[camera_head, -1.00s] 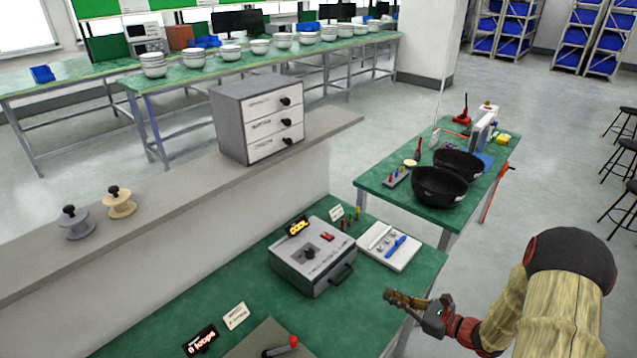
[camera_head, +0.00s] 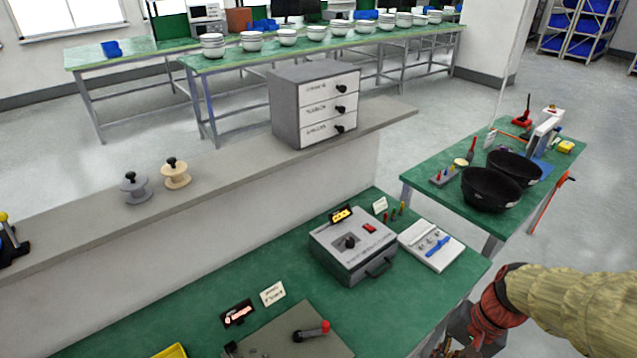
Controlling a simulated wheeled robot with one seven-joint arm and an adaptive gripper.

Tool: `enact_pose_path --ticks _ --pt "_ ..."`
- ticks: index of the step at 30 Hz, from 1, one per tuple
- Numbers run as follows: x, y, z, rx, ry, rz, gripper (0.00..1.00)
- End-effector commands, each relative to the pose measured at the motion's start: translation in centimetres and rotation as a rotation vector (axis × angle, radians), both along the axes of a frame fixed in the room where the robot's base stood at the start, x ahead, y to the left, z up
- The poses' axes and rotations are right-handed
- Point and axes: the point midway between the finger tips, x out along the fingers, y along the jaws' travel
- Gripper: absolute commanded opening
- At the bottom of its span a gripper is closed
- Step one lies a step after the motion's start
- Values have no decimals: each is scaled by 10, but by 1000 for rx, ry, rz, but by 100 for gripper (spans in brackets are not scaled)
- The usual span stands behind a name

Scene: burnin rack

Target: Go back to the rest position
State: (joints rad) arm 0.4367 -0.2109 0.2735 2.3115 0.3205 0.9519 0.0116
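My gripper (camera_head: 455,347) is at the bottom edge of the view, right of centre and partly cut off. It is beside the front right edge of the green bench (camera_head: 215,300). Nothing can be made out between its fingers, and their opening is too cut off to judge. My arm reaches in from the right edge. The grey test box (camera_head: 352,247) stands on the bench to the upper left of my gripper, apart from it.
A white tray (camera_head: 432,258) with a blue item lies right of the box. A lever plate (camera_head: 290,340) is at the front. A drawer cabinet (camera_head: 312,103) and two spools stand on the ledge (camera_head: 225,190). A side table (camera_head: 420,180) holds black bowls (camera_head: 490,190).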

Motion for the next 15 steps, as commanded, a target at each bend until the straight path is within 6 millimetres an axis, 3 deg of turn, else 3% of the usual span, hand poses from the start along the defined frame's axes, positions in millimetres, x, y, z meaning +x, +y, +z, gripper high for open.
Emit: enact_pose_path --ticks 8,15 --pt "-11 3 82 -321 -267 351 0" --pt "-19 34 148 -438 -504 507 0"
